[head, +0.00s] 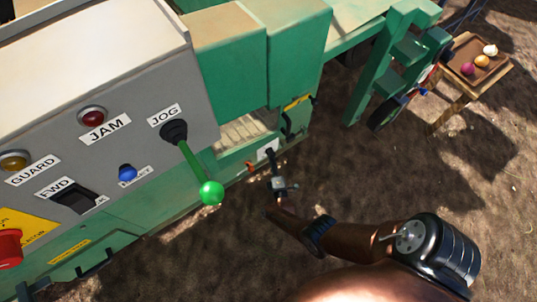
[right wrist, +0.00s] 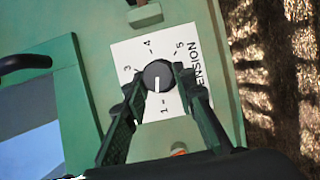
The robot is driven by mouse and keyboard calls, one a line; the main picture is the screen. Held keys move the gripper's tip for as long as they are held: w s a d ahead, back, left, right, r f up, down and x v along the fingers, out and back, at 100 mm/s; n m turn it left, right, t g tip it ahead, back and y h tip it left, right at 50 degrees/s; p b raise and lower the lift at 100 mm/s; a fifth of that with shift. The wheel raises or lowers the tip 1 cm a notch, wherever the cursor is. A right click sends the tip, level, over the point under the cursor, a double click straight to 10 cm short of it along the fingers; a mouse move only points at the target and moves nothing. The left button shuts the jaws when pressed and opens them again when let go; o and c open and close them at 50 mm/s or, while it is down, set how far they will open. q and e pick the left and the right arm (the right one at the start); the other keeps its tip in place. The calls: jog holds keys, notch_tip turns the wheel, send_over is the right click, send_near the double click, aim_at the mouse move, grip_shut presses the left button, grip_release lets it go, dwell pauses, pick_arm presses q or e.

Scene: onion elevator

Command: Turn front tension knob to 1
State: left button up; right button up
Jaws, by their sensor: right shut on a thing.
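The front tension knob (right wrist: 158,74) is a round black dial on a white scale plate (right wrist: 149,58) in the right wrist view. Its white pointer line points down in the picture, roughly toward the mark 1. The marks 1, 3, 4 and 5 show; the mark 2 is not visible, and a finger covers part of the plate's left side. My right gripper (right wrist: 160,80) is shut on the knob, one finger on each side. In the head view my right gripper (head: 273,167) reaches the small white plate (head: 267,149) low on the green machine. My left gripper is out of view.
The grey control panel (head: 130,100) with a green-knobbed jog lever (head: 211,193) stands left of my right arm. A small orange part (head: 250,166) sits beside the plate. A wooden stand with a tray (head: 462,72) of onions is at the far right. Bare ground lies right of the machine.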

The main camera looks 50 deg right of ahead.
jog(key=shift+w+a+n, duration=0.1)
jog(key=shift+w+n, duration=0.1)
jog(key=shift+n, duration=0.4)
dwell(0.3)
jog(key=o, duration=0.9)
jog(key=shift+o, duration=1.3)
jog(key=shift+s, duration=0.1)
jog(key=v, duration=0.7)
jog(key=shift+s+f, duration=0.2)
